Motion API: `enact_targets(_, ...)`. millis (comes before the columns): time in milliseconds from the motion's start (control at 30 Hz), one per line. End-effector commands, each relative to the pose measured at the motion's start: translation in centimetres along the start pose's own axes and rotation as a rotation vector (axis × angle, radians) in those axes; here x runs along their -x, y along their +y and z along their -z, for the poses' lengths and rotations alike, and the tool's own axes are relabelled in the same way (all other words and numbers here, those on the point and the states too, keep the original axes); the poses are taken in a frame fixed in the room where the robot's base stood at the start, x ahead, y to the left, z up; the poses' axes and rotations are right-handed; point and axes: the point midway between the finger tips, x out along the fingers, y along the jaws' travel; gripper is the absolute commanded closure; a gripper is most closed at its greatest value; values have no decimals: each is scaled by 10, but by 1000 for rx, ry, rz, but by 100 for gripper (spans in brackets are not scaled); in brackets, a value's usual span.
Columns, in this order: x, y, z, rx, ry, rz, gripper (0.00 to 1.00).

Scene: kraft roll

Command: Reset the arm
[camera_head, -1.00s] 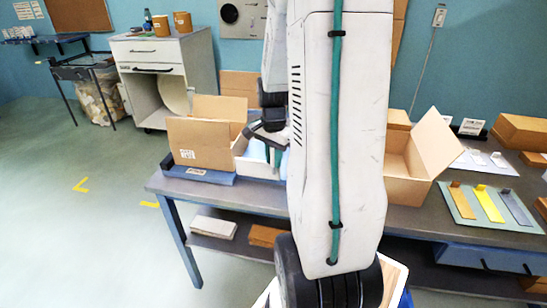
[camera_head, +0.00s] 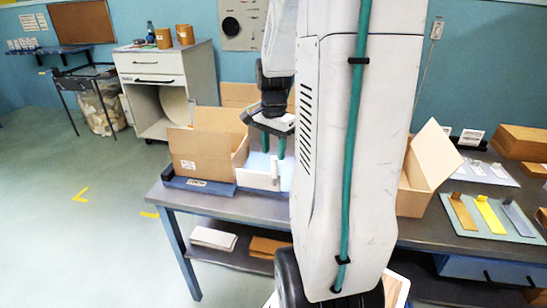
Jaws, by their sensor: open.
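My gripper (camera_head: 272,156) points down in the middle of the view, left of my large white arm link. Its two green-tipped fingers are apart, with nothing seen between them. It hangs at a white tray or box (camera_head: 259,183) with pale blue inside, on the workbench (camera_head: 240,207). Whether the fingertips touch anything there I cannot tell. My arm link hides the middle of the bench.
An open cardboard box (camera_head: 200,150) stands left of my gripper on a blue-grey base. Another open box (camera_head: 425,170) stands right of my arm. A mat with coloured strips (camera_head: 490,214) lies farther right. A white cabinet (camera_head: 165,85) stands behind; the left floor is clear.

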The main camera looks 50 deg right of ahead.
Motion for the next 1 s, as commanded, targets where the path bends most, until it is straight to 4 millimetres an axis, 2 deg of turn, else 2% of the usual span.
enact_targets(667, 4, 0, -3, 13, 1, 1, 59)
enact_targets(767, 14, -3, -21, 87, 7, 8, 59)
enact_targets(833, 27, -4, -46, 193, 13, 14, 59)
enact_targets(1000, 66, 11, -133, 587, 36, 39, 59)
